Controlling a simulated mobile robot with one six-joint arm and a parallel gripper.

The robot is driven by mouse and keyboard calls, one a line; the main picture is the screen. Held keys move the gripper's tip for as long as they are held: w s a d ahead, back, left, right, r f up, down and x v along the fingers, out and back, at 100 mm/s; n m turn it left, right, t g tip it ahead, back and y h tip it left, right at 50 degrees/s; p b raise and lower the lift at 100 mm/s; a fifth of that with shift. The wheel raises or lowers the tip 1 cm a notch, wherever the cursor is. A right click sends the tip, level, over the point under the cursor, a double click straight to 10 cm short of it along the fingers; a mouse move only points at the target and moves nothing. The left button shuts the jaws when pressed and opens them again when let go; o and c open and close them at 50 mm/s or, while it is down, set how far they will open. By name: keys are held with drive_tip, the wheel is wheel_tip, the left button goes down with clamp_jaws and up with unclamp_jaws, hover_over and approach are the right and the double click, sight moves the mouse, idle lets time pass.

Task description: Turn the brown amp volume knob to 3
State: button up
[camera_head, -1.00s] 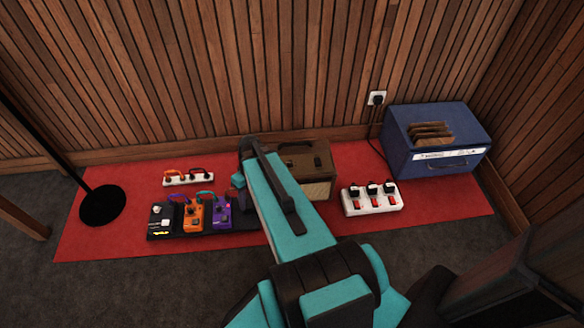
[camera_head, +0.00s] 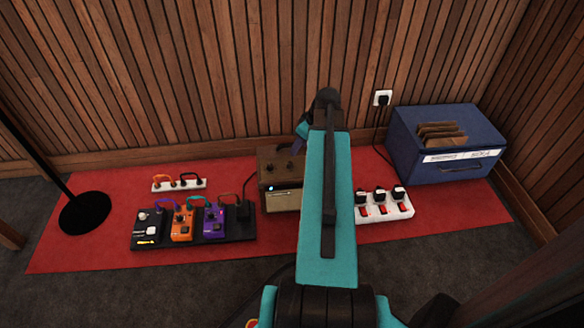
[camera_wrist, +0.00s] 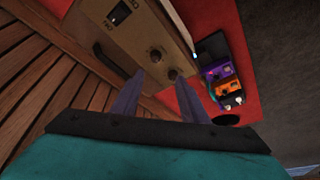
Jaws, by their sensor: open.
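The brown amp (camera_head: 284,200) stands on the red mat, left of my arm in the head view, its right side hidden by the arm. Dark knobs show on its top panel. In the wrist view the tilted amp panel (camera_wrist: 98,40) carries an on/off switch (camera_wrist: 120,14) and two dark round knobs, one (camera_wrist: 156,56) nearer the switch and one (camera_wrist: 173,74) nearer the panel's end. Knob markings are too small to read. My gripper (camera_wrist: 158,84) is open and empty, its fingers pointing towards the panel near the knobs. In the head view it is mostly hidden behind my arm.
A pedalboard (camera_head: 157,242) with several pedals lies left of the amp. A white power strip (camera_head: 398,210) with plugs is to the right, and a blue case (camera_head: 440,135) stands farther right. The slatted wall (camera_head: 200,70) is close behind the amp.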

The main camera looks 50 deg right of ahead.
sight(290, 163)
drive_tip(key=shift+s+d+r, duration=0.2)
drive_tip(key=shift+d, duration=0.3)
drive_tip(key=shift+f, duration=0.15)
drive_tip(key=b+x, duration=0.6)
drive_tip(key=x, duration=0.7)
drive_tip(key=shift+w+d+f, duration=0.1)
drive_tip(key=shift+w+f, duration=0.1)
drive_tip(key=shift+f, duration=0.1)
drive_tip(key=c, duration=0.9)
drive_tip(key=shift+d, duration=0.4)
clamp_jaws()
drive_tip(key=shift+a, duration=0.25)
drive_tip(key=shift+a+r, duration=0.1)
